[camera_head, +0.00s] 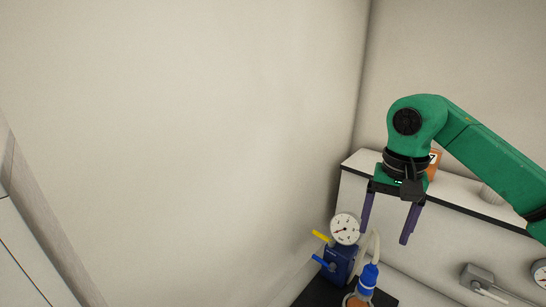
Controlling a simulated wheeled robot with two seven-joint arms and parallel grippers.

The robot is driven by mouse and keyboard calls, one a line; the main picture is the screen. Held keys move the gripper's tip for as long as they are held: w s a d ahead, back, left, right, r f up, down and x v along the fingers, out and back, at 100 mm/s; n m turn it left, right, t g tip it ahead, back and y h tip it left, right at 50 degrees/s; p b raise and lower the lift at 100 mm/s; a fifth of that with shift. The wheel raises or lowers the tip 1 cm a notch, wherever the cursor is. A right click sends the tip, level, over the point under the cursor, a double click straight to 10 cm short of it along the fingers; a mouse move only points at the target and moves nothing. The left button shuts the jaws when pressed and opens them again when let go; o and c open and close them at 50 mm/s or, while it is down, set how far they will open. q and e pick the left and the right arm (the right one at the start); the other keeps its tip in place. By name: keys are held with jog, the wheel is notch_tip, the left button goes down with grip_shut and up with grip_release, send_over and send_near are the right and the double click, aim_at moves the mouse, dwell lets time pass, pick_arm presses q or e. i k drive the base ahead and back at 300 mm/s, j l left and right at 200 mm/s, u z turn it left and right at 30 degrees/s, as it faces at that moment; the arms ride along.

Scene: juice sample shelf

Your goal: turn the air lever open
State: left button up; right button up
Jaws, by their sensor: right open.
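A blue valve block (341,262) with a round white gauge (345,229) on top stands low in the head view, by the corner of the walls. A yellow lever (321,236) and a blue lever (321,261) stick out from its left side. I cannot tell from the picture which one is the air lever. My right gripper (384,236) is open and empty, fingers pointing down. In the picture it is to the right of the gauge, and it appears apart from both levers. My left gripper is out of view.
A pale hose (375,245) and a blue-topped fitting (368,277) are right of the block. A white shelf (352,182) with an orange item (434,163) is behind my right gripper. A grey device (478,275) sits at lower right. The left wall side is clear.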

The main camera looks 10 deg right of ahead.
aim_at(332, 266)
jog(key=k+j, duration=1.2)
jog(key=j, duration=0.15)
